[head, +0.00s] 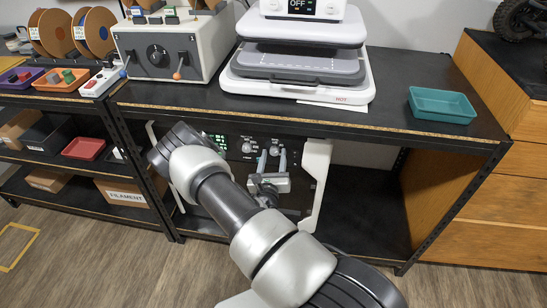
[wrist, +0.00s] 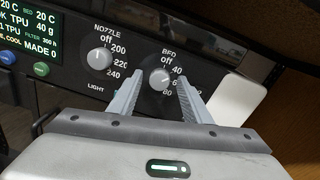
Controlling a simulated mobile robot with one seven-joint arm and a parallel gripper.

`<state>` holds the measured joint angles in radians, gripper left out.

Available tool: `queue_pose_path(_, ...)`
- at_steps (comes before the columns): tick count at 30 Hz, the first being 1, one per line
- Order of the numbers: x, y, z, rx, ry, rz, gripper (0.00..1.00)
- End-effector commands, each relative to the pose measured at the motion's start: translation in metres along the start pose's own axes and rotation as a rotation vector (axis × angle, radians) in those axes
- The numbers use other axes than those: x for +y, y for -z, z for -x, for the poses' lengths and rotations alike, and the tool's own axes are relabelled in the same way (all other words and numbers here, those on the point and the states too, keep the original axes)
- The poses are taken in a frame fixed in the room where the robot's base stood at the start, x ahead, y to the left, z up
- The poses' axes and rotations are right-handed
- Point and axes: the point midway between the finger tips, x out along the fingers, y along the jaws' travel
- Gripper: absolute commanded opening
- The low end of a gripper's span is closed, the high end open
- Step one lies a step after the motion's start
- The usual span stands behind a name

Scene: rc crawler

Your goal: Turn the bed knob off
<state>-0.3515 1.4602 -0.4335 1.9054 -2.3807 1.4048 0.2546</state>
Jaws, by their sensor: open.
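The bed knob (wrist: 160,77) is a round grey-white knob on a black control panel, under the label BED with off at its top and numbers down its right side. Its pointer seems turned to the lower right, but I cannot tell the exact setting. My gripper (wrist: 160,86) is open, its two grey fingers on either side of the knob in the picture. I cannot tell whether they touch it. In the head view, the bed knob (head: 274,151) shows just above and between the fingertips of my gripper (head: 273,154).
The nozzle knob (wrist: 100,59) is left of the bed knob. A display (wrist: 40,33) and a green button (wrist: 43,66) are further left. The panel is under a black shelf top (head: 400,90), with a white post (head: 316,180) at right. A teal tray (head: 442,104) stands above.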

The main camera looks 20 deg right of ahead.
Motion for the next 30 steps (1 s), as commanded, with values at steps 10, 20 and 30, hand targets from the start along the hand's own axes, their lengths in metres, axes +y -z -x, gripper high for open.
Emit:
queue_pose_path(10,0.0000,0.0001,0.0004,0.000,0.000,0.000,0.03)
queue_pose_path(20,0.0004,-0.0004,0.0010,0.003,-0.002,0.064,0.03)
queue_pose_path(30,0.0010,-0.0014,0.0014,0.016,-0.006,0.313,0.03)
